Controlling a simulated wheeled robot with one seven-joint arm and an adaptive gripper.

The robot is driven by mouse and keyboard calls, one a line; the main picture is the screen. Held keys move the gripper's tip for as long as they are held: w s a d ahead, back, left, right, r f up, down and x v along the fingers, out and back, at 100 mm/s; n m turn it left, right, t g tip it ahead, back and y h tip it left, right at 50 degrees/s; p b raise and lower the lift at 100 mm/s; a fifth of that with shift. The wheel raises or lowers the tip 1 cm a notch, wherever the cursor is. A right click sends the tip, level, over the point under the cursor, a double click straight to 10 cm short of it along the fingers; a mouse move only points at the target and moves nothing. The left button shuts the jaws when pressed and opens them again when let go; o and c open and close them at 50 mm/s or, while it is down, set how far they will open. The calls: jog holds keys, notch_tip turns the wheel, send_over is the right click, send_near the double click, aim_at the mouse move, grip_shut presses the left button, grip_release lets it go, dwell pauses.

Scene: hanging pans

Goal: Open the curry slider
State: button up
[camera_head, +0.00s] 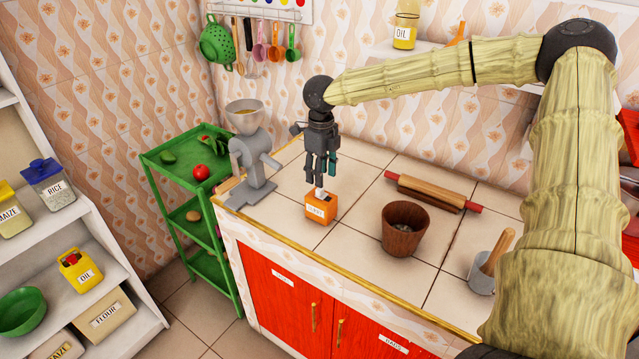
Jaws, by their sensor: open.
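The curry box (320,209) is a small orange container with a white label on its front. It stands on the tiled counter near its left part. A small whitish piece (320,193) shows on its top. My gripper (321,182) points down right above the box, its dark fingers open. The fingertips are close to the top piece; I cannot tell whether they touch it. How far the slider is open cannot be made out.
A grey grinder (250,160) stands left of the box. A brown wooden pot (404,229), a rolling pin (432,192) and a grey scoop (490,268) are to the right. A green rack (183,215) stands left of the counter. Bare tiles (350,250) lie in front of the box.

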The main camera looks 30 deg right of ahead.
aim_at(322, 193)
jog(key=f, duration=0.3)
jog(key=shift+s+p, duration=0.25)
jog(key=shift+p, duration=0.05)
jog(key=shift+w+f, duration=0.1)
jog(key=shift+f, duration=0.8)
jog(key=shift+a, duration=0.1)
grip_shut()
